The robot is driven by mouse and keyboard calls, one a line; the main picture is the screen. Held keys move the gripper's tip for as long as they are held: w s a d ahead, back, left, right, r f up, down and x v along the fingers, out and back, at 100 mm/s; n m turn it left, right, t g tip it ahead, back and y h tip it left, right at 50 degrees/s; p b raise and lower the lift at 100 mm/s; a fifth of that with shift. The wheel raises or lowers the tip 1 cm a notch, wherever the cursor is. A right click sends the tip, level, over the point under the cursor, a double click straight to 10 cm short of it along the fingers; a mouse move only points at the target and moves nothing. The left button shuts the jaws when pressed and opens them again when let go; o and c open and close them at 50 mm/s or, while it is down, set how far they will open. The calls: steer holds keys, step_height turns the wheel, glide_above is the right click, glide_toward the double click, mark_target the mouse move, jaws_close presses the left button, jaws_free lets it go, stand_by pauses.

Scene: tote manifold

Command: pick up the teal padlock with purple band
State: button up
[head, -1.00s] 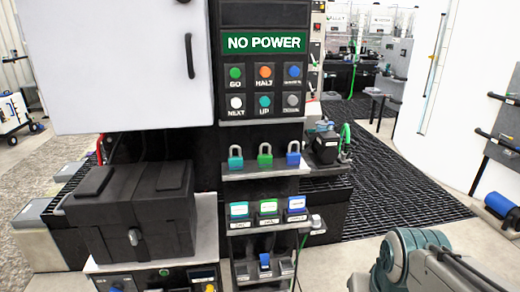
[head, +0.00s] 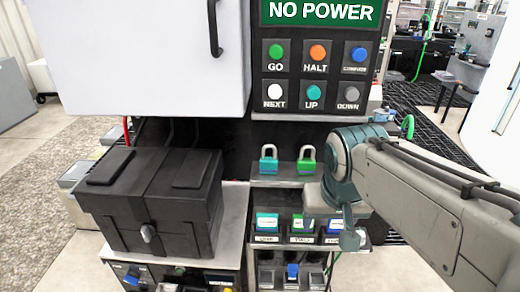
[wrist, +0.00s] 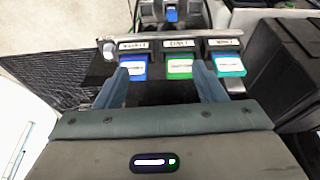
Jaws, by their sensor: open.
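The teal padlock (head: 268,166) stands upright with its shackle up at the left of the small upper shelf. Its purple band is too small to make out. A green padlock (head: 306,166) stands to its right. My arm covers the shelf's right end, where a blue padlock stood earlier. My gripper (wrist: 161,72) is open and empty in the wrist view, its fingers pointing towards the lower shelf's blocks. In the head view my gripper is mostly hidden by my arm, right of and below the teal padlock.
A lower shelf holds a teal block (head: 267,223), a green block (head: 302,224) and a blue block (wrist: 133,66), each labelled. A black case (head: 150,205) stands on the left. The button panel (head: 315,75) and white cabinet door (head: 140,55) are above.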

steer(key=w+a+r+t, duration=0.1)
steer(key=w+a+r, duration=0.35)
steer(key=r, duration=0.35)
steer(key=t, duration=0.1)
glide_toward(269, 159)
steer(key=shift+w+r+x, duration=0.1)
steer(key=shift+w+x, duration=0.05)
steer(key=shift+x, duration=1.25)
steer(key=shift+w+r+x, duration=0.1)
steer(key=shift+w+x, duration=0.05)
steer(key=shift+x, duration=1.3)
steer(key=shift+w+r+x, duration=0.1)
steer(key=shift+w+x, duration=0.05)
steer(key=shift+x, duration=1.25)
steer(key=c, duration=1.1)
